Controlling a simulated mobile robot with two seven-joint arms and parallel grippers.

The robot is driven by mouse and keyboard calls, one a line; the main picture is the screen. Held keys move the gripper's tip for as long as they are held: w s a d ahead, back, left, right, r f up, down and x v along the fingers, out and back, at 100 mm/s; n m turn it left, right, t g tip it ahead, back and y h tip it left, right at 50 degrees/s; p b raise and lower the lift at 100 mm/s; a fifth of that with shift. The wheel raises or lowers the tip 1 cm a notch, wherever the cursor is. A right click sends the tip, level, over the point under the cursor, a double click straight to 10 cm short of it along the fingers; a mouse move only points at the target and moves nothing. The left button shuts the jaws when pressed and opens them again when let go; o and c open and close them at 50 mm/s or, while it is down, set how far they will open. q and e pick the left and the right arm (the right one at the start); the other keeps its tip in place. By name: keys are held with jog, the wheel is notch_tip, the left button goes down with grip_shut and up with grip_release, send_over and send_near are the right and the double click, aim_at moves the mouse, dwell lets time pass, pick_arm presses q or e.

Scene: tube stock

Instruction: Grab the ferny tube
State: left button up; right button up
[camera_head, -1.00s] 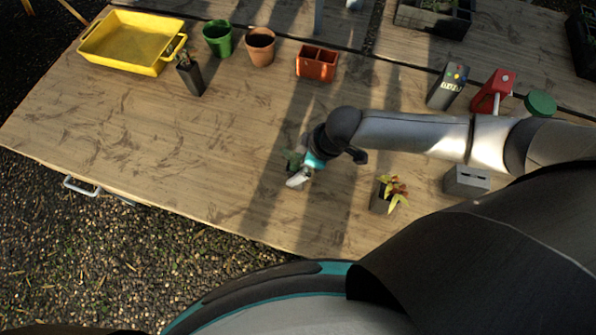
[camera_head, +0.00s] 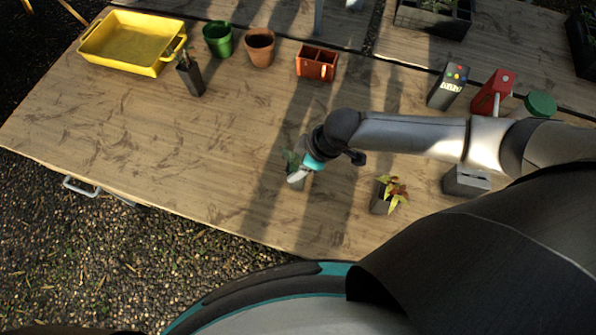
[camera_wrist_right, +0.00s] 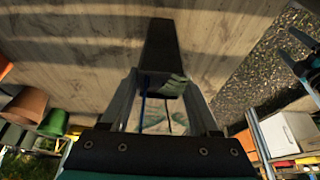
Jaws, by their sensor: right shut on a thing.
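My right gripper (camera_head: 298,174) is over the middle of the wooden table, shut on a dark tube with green leaves, the ferny tube (camera_head: 291,157). In the head view the gripper hides most of this tube. In the right wrist view the dark tube (camera_wrist_right: 160,50) stands out between the two fingers of the gripper (camera_wrist_right: 161,88), with pale green leaves on the near side. I cannot tell whether its bottom touches the table.
A grey tube with yellow-red leaves (camera_head: 390,193) stands to the right, by a grey block (camera_head: 466,181). Another dark planted tube (camera_head: 193,80) stands near the yellow tray (camera_head: 125,66). Green (camera_head: 218,42) and terracotta (camera_head: 260,50) pots and an orange-red caddy (camera_head: 317,66) stand behind.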

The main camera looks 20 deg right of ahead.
grip_shut()
jog(key=shift+r, duration=0.15)
